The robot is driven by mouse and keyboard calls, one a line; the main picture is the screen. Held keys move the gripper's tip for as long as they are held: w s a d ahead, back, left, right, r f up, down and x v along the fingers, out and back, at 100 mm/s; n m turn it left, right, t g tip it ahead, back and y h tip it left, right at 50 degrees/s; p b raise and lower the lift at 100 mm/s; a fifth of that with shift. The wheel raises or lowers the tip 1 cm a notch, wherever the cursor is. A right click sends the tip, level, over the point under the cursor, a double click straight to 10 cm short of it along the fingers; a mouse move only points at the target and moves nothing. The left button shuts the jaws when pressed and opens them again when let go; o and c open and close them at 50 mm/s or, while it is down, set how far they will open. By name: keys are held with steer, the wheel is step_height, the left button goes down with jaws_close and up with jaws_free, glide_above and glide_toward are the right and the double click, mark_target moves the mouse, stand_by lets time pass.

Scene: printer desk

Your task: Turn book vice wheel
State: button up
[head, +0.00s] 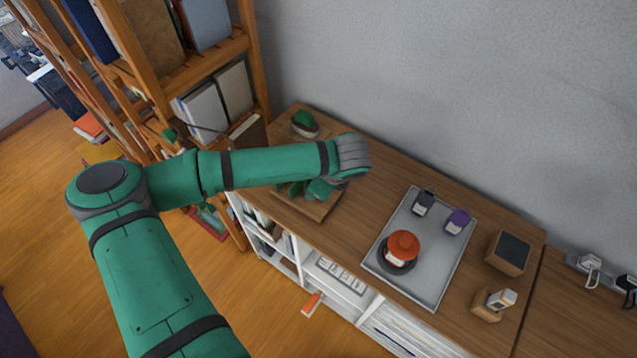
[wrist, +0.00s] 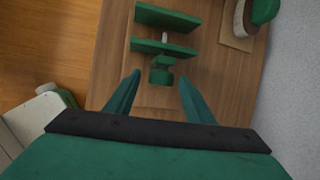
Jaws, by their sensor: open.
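The book vice shows in the wrist view as two parallel green plates (wrist: 163,47) joined by a short pale rod. At the rod's near end is the small green wheel (wrist: 161,78). My gripper (wrist: 160,80) is open, one green finger on each side of the wheel, with a visible gap on both sides. I cannot tell the height between fingertips and wheel. In the head view my arm partly hides the green vice and its wooden board (head: 318,210). The wheel cannot be made out clearly there.
A brush with a green handle (head: 304,123) lies near the wall behind the vice. A grey tray (head: 440,275) holds a red-topped jar (head: 402,246) and two small bottles. Wooden blocks stand at its right. A bookshelf (head: 255,60) rises at the left.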

steer(key=shift+d, duration=0.25)
steer(key=c, duration=1.1)
steer(key=shift+o, duration=0.2)
steer(key=shift+s+a+f+t+h, duration=0.25)
steer(key=shift+s+t+h, duration=0.1)
steer(key=shift+t+h, duration=0.3)
steer(key=shift+s+a+n+t+h, duration=0.15)
steer(key=shift+n+t+h, duration=0.3)
steer(key=shift+t, duration=0.9)
steer(key=o, duration=1.1)
steer(key=shift+c, duration=0.2)
steer(key=shift+r, duration=0.1)
